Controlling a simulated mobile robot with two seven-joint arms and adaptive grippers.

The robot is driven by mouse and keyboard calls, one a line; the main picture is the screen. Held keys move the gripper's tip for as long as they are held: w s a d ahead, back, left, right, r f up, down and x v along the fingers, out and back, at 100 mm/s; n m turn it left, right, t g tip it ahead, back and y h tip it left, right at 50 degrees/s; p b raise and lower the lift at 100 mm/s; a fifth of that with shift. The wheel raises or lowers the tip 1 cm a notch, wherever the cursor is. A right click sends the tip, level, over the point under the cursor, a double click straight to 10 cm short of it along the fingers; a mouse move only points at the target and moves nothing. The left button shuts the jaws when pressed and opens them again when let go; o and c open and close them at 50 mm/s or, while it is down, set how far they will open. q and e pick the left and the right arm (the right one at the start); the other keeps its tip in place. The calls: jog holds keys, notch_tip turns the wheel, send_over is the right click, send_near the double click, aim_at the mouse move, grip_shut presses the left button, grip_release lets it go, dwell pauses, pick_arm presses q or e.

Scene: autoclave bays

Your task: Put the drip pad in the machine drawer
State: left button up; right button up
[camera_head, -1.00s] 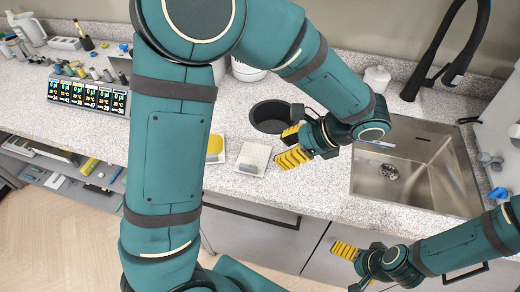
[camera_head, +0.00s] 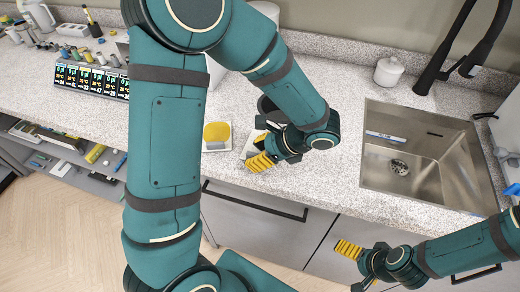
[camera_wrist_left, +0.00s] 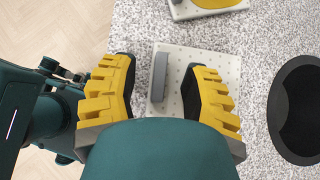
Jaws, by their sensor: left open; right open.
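A pale, dotted square pad with a grey raised bar (camera_wrist_left: 158,77), which looks like the drip pad (camera_wrist_left: 185,62), lies flat on the speckled counter. In the head view the pad (camera_head: 252,144) is partly hidden by my left gripper (camera_head: 264,150). In the left wrist view my left gripper (camera_wrist_left: 160,92) is open, its yellow fingers on either side of the bar, with gaps to it. I cannot tell its height above the pad. My right gripper (camera_head: 352,258) is open and empty, in front of the cabinets. I cannot tell which drawer is the machine's.
A pad with a yellow disc (camera_head: 216,133) lies just left of the drip pad. A dark round opening (camera_wrist_left: 302,110) and a steel sink (camera_head: 425,170) are to the right. An open compartment with tools (camera_head: 60,155) is at left; a handled front (camera_head: 256,201) is below the counter.

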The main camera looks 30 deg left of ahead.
pick_arm(q)
jog(key=shift+a+f, duration=0.35)
grip_shut()
jog(key=shift+r, duration=0.15)
